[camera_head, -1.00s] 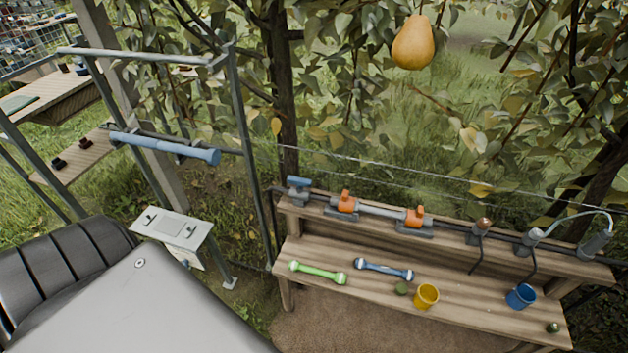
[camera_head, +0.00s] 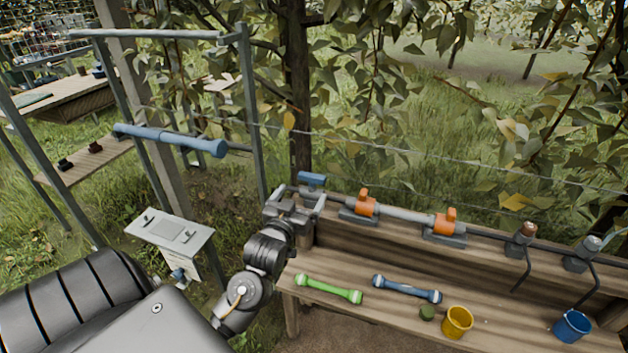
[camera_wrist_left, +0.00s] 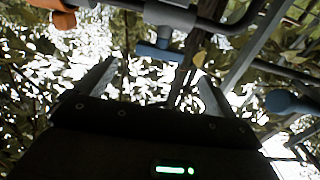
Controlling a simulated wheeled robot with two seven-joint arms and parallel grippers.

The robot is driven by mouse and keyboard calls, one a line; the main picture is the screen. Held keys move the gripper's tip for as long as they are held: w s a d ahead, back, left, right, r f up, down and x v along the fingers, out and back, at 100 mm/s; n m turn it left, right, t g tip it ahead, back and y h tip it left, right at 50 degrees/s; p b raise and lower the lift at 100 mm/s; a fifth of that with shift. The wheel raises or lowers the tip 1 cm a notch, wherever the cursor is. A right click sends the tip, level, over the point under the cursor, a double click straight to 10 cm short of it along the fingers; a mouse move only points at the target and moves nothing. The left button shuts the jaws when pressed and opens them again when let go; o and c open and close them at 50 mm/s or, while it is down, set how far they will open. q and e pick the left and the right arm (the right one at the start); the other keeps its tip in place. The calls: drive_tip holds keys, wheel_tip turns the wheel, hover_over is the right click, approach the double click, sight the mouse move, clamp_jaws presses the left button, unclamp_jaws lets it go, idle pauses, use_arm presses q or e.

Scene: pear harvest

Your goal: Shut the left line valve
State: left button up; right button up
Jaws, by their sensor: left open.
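A small valve with a blue handle (camera_head: 312,180) sits at the left end of the grey pipe on the bench's back ledge. Its blue handle also shows in the left wrist view (camera_wrist_left: 158,51), under a grey body (camera_wrist_left: 170,14). My left gripper (camera_head: 298,197) is just in front of the valve and partly hides its body. In the wrist view my left gripper's fingers (camera_wrist_left: 157,73) are spread apart, with the blue handle beyond the gap and nothing held. I cannot tell whether a finger touches the valve. My right gripper is out of view.
Two orange-topped fittings (camera_head: 366,203) (camera_head: 445,224) follow on the pipe. A metal frame (camera_head: 252,110) with a blue-gripped bar (camera_head: 172,140) stands left.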

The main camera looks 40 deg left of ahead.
sight(311, 180)
use_arm(q)
drive_tip(key=x, duration=0.9)
drive_tip(key=shift+w+a, duration=0.15)
drive_tip(key=shift+w, duration=0.05)
drive_tip(key=shift+w+a, duration=0.2)
drive_tip(key=shift+w, duration=0.5)
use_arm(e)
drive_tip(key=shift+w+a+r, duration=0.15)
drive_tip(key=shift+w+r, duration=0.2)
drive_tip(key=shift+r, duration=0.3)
use_arm(q)
drive_tip(key=shift+c, duration=0.3)
drive_tip(key=c, duration=0.9)
